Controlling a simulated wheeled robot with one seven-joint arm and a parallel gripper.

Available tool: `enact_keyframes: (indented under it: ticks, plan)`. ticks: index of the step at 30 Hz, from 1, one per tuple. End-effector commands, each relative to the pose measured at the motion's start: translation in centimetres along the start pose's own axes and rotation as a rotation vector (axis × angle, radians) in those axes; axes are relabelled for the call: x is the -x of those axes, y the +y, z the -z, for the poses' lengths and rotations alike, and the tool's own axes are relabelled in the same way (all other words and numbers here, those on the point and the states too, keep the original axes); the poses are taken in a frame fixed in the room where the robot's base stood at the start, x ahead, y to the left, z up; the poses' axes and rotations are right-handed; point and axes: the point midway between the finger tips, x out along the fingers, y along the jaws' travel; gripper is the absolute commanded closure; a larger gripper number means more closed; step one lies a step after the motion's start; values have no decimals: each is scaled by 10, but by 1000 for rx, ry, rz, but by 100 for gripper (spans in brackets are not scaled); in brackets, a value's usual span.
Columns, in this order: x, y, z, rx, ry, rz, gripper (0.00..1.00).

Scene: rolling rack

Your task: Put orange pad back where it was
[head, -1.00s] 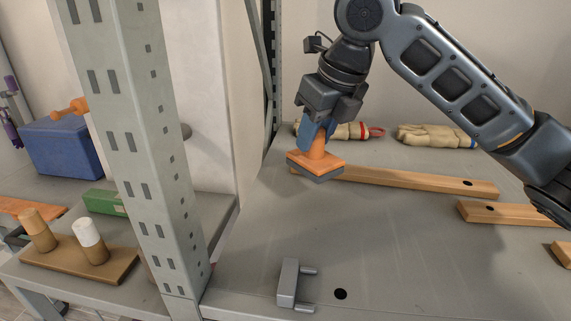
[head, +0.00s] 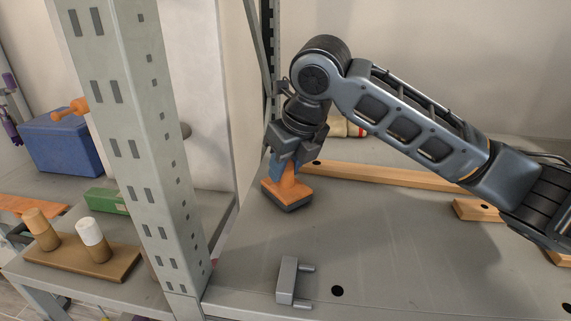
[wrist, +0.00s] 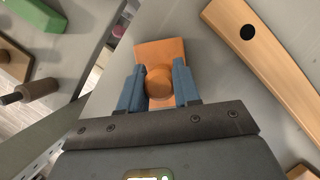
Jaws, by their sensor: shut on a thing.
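The orange pad (head: 287,193) has an orange knob handle, an orange plate and a dark grey underside. My gripper (head: 284,166) is shut on its handle from above. In the head view the pad is low over the left part of the grey shelf, near the upright post; I cannot tell whether it touches the shelf. In the wrist view the orange pad (wrist: 160,58) shows its round knob between the two blue fingers of my gripper (wrist: 158,88).
A wooden bar (head: 390,176) with a dark hole lies behind the pad. A grey two-pronged piece (head: 288,280) lies in front, beside a shelf hole (head: 337,291). The perforated post (head: 150,150) stands left. The middle of the shelf is clear.

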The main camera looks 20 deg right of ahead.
Motion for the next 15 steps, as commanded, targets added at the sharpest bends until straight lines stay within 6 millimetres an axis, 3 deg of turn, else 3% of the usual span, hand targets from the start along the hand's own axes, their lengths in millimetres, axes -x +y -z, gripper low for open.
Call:
enact_keyframes:
  ticks: [3,4,11,15]
  plan:
    - [-3,0,1,0,0,0,96]
    - [-3,0,1,0,0,0,66]
    - [-2,0,1,1,0,0,44]
    - [-2,0,1,1,0,0,42]
